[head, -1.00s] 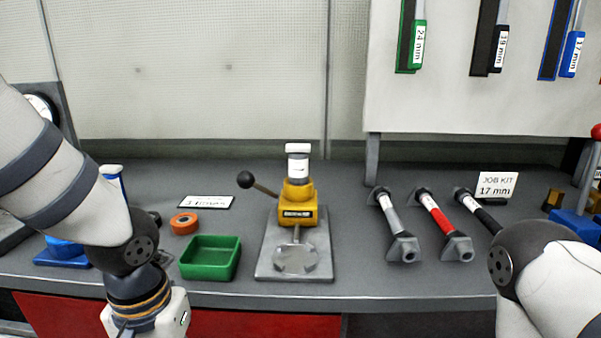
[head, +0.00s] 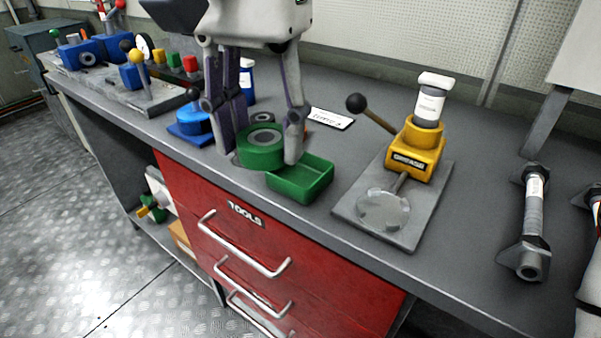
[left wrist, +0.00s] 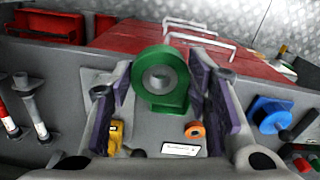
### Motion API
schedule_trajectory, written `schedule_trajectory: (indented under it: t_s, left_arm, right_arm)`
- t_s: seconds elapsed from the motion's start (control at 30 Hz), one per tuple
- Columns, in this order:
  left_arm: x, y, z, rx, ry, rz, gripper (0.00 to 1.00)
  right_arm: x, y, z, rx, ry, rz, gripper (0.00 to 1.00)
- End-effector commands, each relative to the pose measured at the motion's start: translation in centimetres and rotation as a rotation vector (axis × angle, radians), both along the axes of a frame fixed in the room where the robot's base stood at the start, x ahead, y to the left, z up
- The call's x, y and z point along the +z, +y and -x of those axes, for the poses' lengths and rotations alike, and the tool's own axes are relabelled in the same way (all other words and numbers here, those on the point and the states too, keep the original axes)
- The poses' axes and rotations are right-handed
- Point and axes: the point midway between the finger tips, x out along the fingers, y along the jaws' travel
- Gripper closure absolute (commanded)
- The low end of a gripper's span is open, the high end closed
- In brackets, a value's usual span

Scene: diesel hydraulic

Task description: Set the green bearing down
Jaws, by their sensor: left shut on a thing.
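My left gripper (head: 262,152) is shut on the green bearing (head: 261,153), a thick ring with a grey centre. One finger is on each side of it. In the left wrist view the bearing (left wrist: 160,72) sits between the fingers of my left gripper (left wrist: 160,85). It is low over the bench, close to the left of the green tray (head: 300,183). I cannot tell whether its underside touches the bench. The tray looks empty. My right gripper is out of view.
The yellow grease press (head: 412,152) on its grey plate stands right of the tray. A blue part (head: 190,124) is left of the gripper. An orange ring (left wrist: 194,130) and a white label (head: 330,118) lie behind. The bench's front edge is close, above red drawers (head: 265,245).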

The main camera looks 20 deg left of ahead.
Motion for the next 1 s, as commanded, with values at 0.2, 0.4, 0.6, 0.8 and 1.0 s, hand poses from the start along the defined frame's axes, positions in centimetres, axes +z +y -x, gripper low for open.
schedule_trajectory:
  t_s: [0.2,0.4,0.6,0.8,1.0]
  left_arm:
    - [0.2,0.2,-1.7,0.002,0.003,-0.008,0.89]
    - [-2.3,0.2,-7.3,0.0,0.002,-0.007,0.89]
    - [-6.5,0.2,-11.5,-0.003,0.007,-0.001,0.89]
    - [-8.4,0.2,-13.1,-0.003,0.008,-0.001,0.89]
    - [-11.5,0.2,-13.6,-0.004,0.005,-0.003,0.89]
  right_arm:
    - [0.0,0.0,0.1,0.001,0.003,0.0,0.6]
    - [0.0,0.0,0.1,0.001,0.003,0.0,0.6]
    - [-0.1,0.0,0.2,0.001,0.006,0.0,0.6]
    - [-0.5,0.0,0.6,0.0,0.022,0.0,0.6]
    - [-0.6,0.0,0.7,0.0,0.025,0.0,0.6]
